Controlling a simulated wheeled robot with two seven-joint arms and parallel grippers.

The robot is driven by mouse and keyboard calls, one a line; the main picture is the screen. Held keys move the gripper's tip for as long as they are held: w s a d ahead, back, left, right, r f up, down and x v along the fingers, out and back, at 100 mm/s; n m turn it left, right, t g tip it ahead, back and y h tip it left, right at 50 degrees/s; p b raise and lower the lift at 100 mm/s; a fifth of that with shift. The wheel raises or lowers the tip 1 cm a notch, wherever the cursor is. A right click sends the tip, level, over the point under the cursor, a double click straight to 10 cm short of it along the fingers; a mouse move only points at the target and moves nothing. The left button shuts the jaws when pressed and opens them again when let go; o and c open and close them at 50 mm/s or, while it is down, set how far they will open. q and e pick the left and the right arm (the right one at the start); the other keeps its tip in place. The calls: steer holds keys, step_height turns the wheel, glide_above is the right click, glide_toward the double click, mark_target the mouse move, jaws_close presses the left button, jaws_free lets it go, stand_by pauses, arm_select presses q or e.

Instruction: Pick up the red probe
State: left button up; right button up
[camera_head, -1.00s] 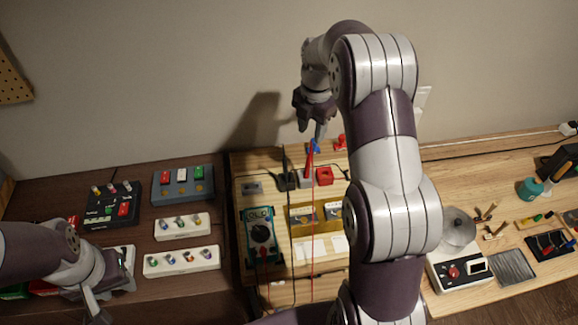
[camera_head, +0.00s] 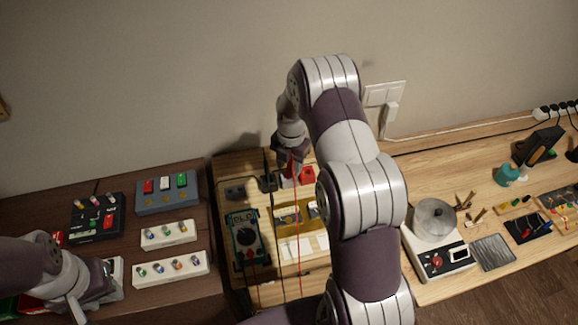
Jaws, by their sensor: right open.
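The red probe (camera_head: 292,168) stands upright in a holder at the back of the middle work board. Its thin red cable runs down toward the front. My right gripper (camera_head: 291,163) is open and pointing down at the probe's upper part. Its fingers hide much of the probe, and I cannot tell whether they touch it. The multimeter (camera_head: 246,238) lies to the front left of the probe. My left gripper (camera_head: 82,300) is low at the left, away from the probe. Its finger gap is not clear.
A black probe (camera_head: 268,172) stands just left of the red one, and a red block (camera_head: 308,175) is at its right. White knob strips (camera_head: 171,268) lie on the left table. A pot on a hot plate (camera_head: 436,262) stands at the right, beyond my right arm.

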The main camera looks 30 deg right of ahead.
jaws_close()
steer(key=shift+r, duration=0.1)
